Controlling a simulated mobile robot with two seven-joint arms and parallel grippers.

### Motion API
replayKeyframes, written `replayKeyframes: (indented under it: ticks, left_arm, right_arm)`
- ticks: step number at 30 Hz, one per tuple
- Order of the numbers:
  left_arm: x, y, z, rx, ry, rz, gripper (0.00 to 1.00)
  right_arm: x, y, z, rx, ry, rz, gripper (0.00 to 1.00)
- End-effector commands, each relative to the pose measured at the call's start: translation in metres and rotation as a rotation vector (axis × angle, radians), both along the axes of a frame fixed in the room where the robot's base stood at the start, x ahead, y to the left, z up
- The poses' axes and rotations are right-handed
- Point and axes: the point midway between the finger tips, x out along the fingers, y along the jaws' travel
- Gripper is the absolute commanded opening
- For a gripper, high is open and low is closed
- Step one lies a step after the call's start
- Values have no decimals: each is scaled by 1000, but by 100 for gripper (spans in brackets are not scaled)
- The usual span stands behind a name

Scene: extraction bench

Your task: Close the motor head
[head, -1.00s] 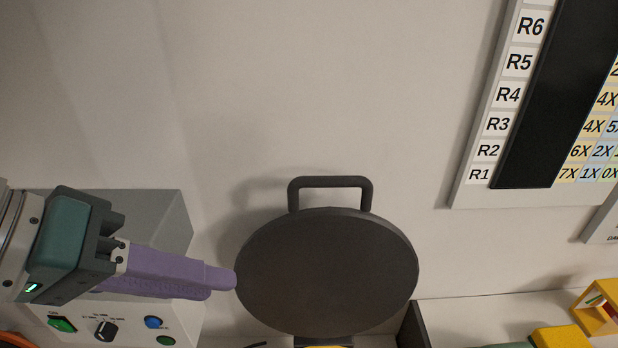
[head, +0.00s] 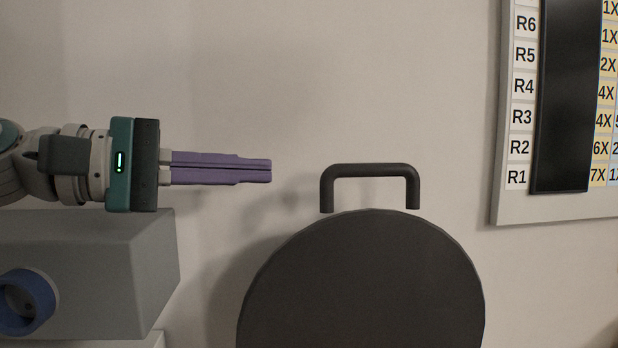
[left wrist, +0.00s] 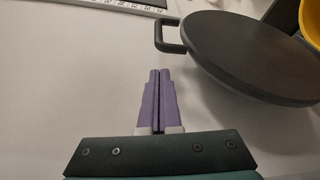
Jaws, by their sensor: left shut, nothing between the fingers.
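The motor head shows as a dark round disc (head: 365,285) with a dark bar handle (head: 370,170) on its top edge. In the left wrist view the disc (left wrist: 255,58) is at the upper right, its handle (left wrist: 168,36) pointing left. My left gripper (head: 271,171) has purple fingers pressed together, empty, pointing right. It is left of the handle at about its height in the head view, apart from it. The left wrist view shows the shut fingers (left wrist: 159,72) below the handle with a gap. My right gripper is not in view.
A grey box (head: 85,275) with a blue knob (head: 25,302) stands below my left arm. A board with a dark panel and row labels (head: 520,120) hangs on the wall at the right. In the left wrist view a yellow object (left wrist: 311,22) is behind the disc. The wall above the handle is clear.

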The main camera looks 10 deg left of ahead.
Motion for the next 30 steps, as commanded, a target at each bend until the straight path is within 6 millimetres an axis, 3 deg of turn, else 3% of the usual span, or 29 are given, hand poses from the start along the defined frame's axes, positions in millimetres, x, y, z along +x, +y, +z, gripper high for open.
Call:
replayKeyframes:
  ticks: [6,12,30]
  left_arm:
    - [25,-34,-1,-4,0,-2,0]
    - [40,-55,-5,-1,1,-2,0]
    - [45,-64,-8,5,-9,-2,0]
  right_arm:
    - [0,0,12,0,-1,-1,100]
    - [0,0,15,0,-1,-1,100]
    - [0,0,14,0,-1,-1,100]
